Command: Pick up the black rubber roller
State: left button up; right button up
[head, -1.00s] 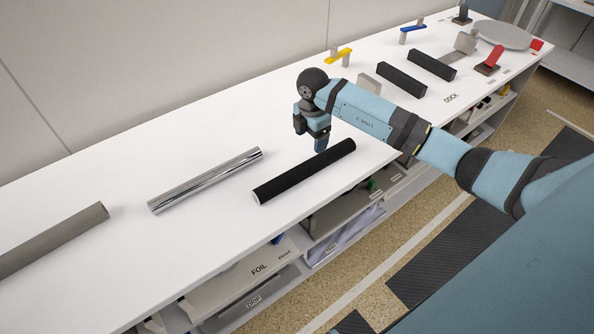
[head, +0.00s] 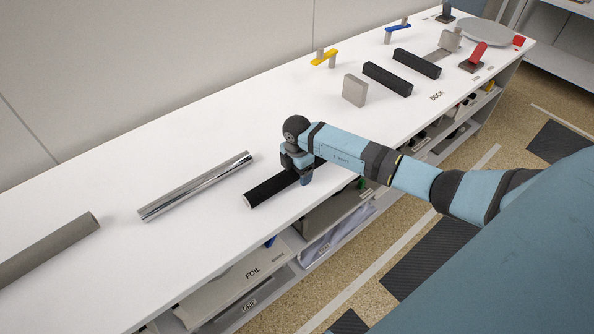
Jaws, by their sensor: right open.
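The black rubber roller (head: 268,190) lies on the white bench top near its front edge, angled from lower left to upper right. My right gripper (head: 304,179) points down over the roller's middle to right part, with a finger showing on the near side. The gripper and forearm hide part of the roller's right half. The far finger is hard to make out. The gripper looks open, and the roller still rests on the bench. My left gripper is not in view.
A shiny metal roller (head: 195,186) and a grey roller (head: 48,248) lie to the left. A grey block (head: 355,90) and black bars (head: 388,79) stand farther right. Shelves with bins (head: 235,285) are below the front edge. The bench behind the gripper is clear.

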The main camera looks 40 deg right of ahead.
jog(key=shift+c, duration=0.4)
jog(key=c, duration=1.1)
jog(key=shift+r, duration=0.1)
jog(key=shift+c, duration=0.6)
